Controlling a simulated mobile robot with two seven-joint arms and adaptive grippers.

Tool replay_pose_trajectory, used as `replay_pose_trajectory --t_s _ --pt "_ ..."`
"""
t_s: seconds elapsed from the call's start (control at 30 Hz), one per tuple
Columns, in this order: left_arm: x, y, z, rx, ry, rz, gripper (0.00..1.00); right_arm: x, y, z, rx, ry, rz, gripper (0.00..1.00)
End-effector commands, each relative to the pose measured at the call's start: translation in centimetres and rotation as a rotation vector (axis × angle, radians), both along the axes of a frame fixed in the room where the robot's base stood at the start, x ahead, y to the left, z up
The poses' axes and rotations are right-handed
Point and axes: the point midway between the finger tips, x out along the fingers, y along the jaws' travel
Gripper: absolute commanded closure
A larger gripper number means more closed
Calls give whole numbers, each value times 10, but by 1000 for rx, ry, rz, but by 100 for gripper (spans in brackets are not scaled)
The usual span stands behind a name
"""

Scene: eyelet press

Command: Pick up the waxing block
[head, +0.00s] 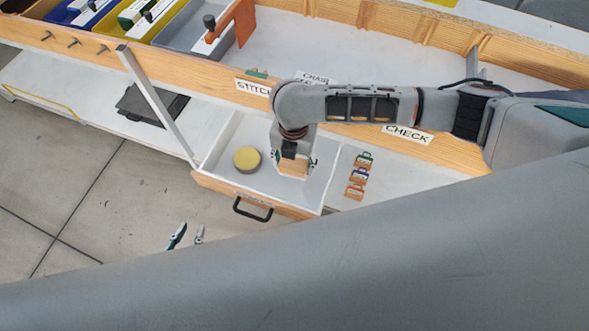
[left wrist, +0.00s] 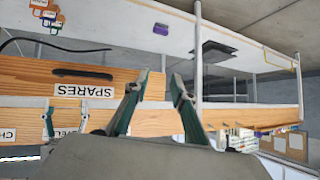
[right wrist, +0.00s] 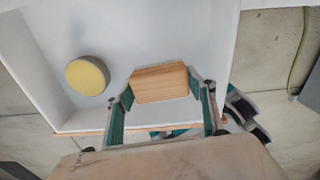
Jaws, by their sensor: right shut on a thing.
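The waxing block, a light wooden block (head: 292,167), is at the right side of the open white drawer (head: 227,153). In the right wrist view the block (right wrist: 160,82) lies between the fingers of my right gripper (right wrist: 163,92), which is shut on it. In the head view my right gripper (head: 292,158) reaches down over the drawer, and the arm hides part of the block. I cannot tell whether the block touches the drawer floor. My left gripper (head: 187,235) is open and empty in front of the drawer; it also shows in the left wrist view (left wrist: 158,90).
A round tin with a yellow top (head: 247,159) sits in the drawer, left of the block. Several small coloured tags (head: 358,175) lie on the shelf to the right. A grey post (head: 155,103) stands left of the drawer. A dark flat plate (head: 152,105) lies further left.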

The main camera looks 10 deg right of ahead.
Motion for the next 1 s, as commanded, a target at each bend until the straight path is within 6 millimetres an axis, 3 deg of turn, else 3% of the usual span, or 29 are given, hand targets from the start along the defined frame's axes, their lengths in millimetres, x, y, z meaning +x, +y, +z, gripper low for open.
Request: replay_pose_trajectory --t_s 0.03,0.2,0.5,0.7,1.0 --pt "3 -1 12 -5 -8 1 75 3 0 23 0 -10 1 68" --pt "-1 -6 20 -22 0 1 75 3 0 71 -1 -10 2 68" --pt "-4 -7 31 -32 6 4 75 1 0 132 -1 -4 0 68" --pt "-1 -7 38 -31 -1 4 75 0 0 150 0 -1 0 68" --pt "0 -7 41 -30 -5 4 75 0 0 152 -1 0 -1 68"
